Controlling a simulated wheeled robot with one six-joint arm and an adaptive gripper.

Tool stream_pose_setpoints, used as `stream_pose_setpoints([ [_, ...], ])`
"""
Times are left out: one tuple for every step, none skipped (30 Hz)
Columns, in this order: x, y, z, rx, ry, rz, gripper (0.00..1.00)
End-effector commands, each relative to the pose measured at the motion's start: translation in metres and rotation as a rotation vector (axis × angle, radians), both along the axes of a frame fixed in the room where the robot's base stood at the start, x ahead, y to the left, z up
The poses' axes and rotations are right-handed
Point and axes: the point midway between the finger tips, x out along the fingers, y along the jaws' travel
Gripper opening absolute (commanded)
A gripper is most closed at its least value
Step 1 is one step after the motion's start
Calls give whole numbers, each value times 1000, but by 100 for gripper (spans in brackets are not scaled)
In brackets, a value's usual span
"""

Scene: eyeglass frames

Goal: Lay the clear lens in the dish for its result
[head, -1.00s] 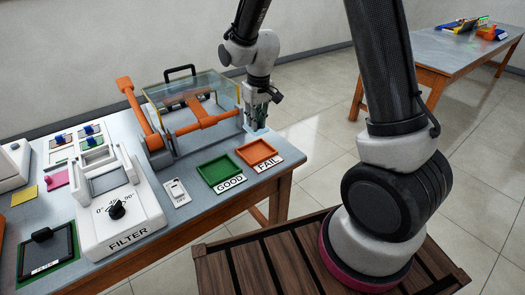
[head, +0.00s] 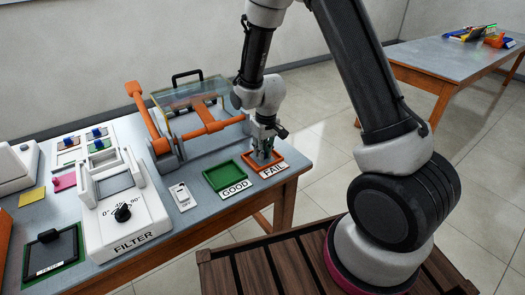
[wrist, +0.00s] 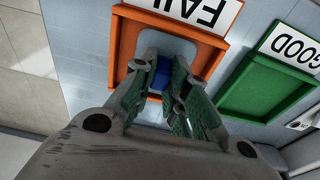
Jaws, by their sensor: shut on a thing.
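My gripper (head: 264,152) is over the orange FAIL dish (head: 274,171), pointing down. In the wrist view my gripper (wrist: 172,92) has its green-padded fingers around a blue piece (wrist: 180,74), apparently the grip of the lens. The blue piece appears within the orange dish's rim (wrist: 123,65) in the wrist view. I cannot tell whether the lens touches the dish floor. The green GOOD dish (head: 226,190) lies beside it to the left in the head view and looks empty.
A clear-covered fixture with orange arms (head: 208,128) stands just behind the dishes. The white FILTER unit (head: 128,226) and a small white switch (head: 183,199) are left. Blue-knobbed pieces (head: 97,133) sit at the back left. The table's front edge is close to the dishes.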

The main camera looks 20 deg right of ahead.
Motion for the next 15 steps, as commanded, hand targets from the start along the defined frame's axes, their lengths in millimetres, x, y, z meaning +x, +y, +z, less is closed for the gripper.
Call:
stream_pose_setpoints([
  [0,0,-1,0,0,0,0],
  [0,0,-2,0,0,0,0],
  [0,0,-3,0,0,0,17],
  [0,0,-2,0,-1,0,23],
  [0,0,-2,0,-1,0,28],
  [0,0,-2,0,0,0,36],
  [0,0,-2,0,0,0,37],
  [0,0,-2,0,0,0,37],
  [0,0,-2,0,0,0,37],
  [0,0,-2,0,0,0,37],
  [0,0,-2,0,0,0,37],
  [0,0,-2,0,0,0,37],
  [0,0,-2,0,0,0,37],
  [0,0,-2,0,0,0,37],
  [0,0,-2,0,0,0,37],
])
